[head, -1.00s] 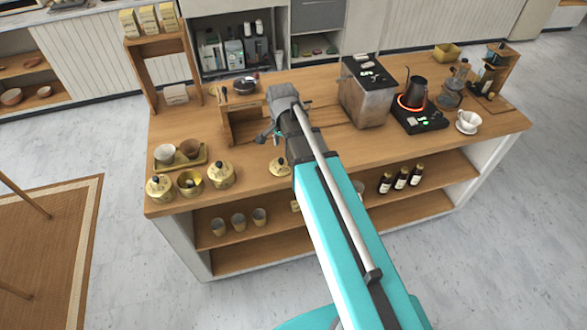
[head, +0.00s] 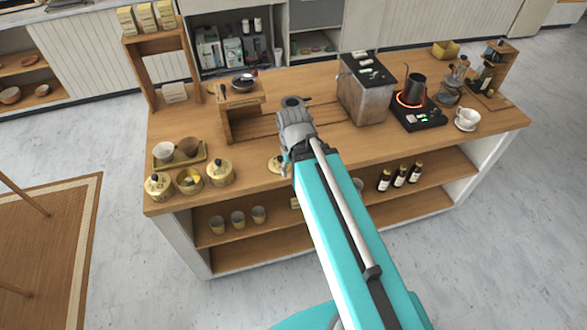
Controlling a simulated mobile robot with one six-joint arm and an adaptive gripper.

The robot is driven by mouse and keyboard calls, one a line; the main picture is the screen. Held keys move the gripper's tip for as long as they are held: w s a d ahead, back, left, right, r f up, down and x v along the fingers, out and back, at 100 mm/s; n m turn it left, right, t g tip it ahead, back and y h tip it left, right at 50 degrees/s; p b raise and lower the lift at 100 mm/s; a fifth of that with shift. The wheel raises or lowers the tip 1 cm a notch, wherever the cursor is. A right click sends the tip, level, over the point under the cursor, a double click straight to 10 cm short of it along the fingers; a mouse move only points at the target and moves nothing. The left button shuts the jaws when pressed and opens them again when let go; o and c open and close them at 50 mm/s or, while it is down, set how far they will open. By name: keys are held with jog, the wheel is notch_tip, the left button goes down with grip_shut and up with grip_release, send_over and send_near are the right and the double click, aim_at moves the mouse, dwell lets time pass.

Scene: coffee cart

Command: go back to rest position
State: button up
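My arm reaches from the bottom of the head view up over the wooden cart counter (head: 340,160). I see nothing held. A gold lid (head: 274,165) lies on the counter just left of the arm, partly covered by it.
Two lidded gold canisters (head: 219,173) and one open canister (head: 189,181) stand at the left front.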

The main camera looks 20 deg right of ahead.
jog(key=shift+f, duration=0.1)
jog(key=shift+f+b, duration=0.45)
jog(key=shift+b, duration=0.1)
